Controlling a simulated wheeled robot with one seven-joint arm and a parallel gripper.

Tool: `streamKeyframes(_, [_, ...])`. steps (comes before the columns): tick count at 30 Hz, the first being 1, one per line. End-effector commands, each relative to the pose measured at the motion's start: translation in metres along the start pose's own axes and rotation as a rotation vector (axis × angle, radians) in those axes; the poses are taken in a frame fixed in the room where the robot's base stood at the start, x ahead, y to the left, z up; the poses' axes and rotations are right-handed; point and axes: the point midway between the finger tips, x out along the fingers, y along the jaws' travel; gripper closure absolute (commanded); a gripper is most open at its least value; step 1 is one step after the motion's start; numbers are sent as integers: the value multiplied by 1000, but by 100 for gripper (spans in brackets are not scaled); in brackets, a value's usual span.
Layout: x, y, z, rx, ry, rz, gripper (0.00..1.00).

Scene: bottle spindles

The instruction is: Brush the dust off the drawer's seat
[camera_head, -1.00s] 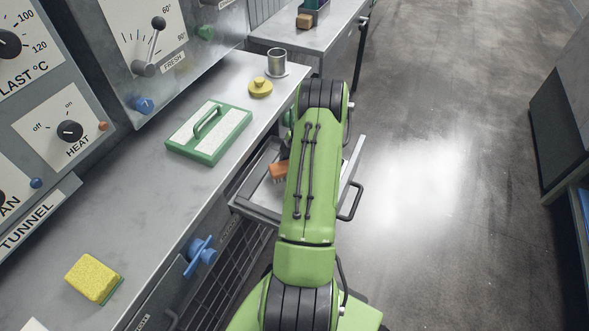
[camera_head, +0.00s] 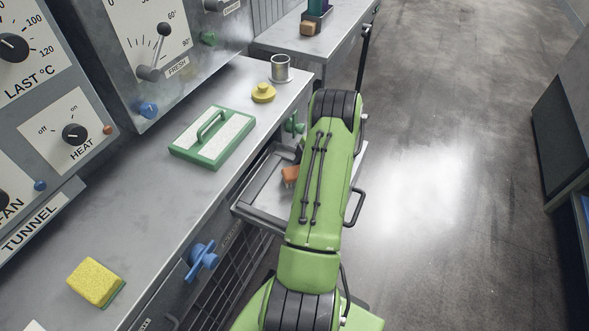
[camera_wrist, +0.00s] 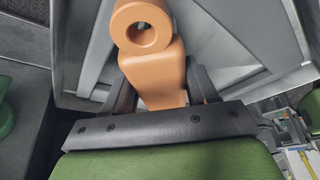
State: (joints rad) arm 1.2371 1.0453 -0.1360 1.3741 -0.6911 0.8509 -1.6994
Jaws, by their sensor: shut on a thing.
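The open drawer (camera_head: 262,206) sticks out from the bench front, with a grey metal inside. An orange-brown brush (camera_head: 290,174) is in or just over the drawer, partly hidden by my arm. In the wrist view the brush handle (camera_wrist: 150,70), with a round holed end, stands between the two dark fingers of my gripper (camera_wrist: 157,90). My gripper is shut on it. The drawer's metal walls and floor (camera_wrist: 235,40) show around the brush. The bristles are hidden in the wrist view, and I cannot make out dust on the seat.
On the bench lie a green-framed pad with a handle (camera_head: 212,137), a yellow knob-like piece (camera_head: 263,93), a metal cup (camera_head: 280,69) and a yellow sponge (camera_head: 96,281). A blue valve handle (camera_head: 202,257) sticks out from the bench front.

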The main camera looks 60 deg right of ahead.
Motion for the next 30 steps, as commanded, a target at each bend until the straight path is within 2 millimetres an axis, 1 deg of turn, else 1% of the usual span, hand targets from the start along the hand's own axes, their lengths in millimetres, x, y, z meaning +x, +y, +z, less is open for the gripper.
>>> streamKeyframes(1, [-4, 2, 6, 9, -15, 13, 81])
streamKeyframes(5, [-4, 2, 6, 9, -16, 14, 81])
streamKeyframes(8, [-8, 3, 4, 9, -17, 15, 80])
streamKeyframes(15, [-35, 3, -8, 6, -15, 15, 81])
streamKeyframes(22, [-57, 2, -20, 4, -9, 9, 81])
streamKeyframes(24, [-59, 1, -22, 3, -7, 7, 81])
streamKeyframes(30, [-57, 1, -22, 3, -5, 5, 81])
